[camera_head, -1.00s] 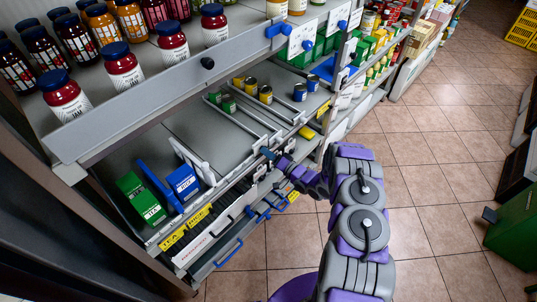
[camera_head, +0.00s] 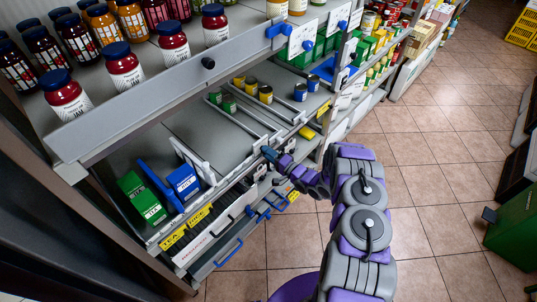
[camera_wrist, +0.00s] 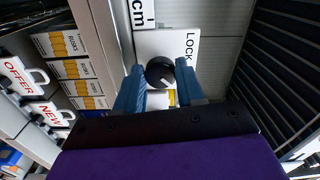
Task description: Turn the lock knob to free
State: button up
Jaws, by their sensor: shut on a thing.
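The lock knob (camera_wrist: 160,72) is round and black with a white pointer line, which slants to the lower right in the wrist view. It sits on a white plate (camera_wrist: 150,43) marked LOCK, with a small yellow patch (camera_wrist: 172,96) below the knob. My gripper (camera_wrist: 159,67) has its two blue fingers on either side of the knob, shut on it. In the head view my gripper (camera_head: 269,154) is at the shelf's front edge; the knob cannot be made out there.
In the head view, jam jars (camera_head: 121,64) stand on the upper shelf above my gripper.

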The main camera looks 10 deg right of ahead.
jog(key=shift+d, duration=0.15)
jog(key=o, duration=0.9)
jog(key=shift+w+f, duration=0.15)
jog(key=shift+o, duration=0.7)
jog(key=p+v, duration=0.2)
jog(key=v, duration=1.5)
jog(key=shift+s+d, duration=0.2)
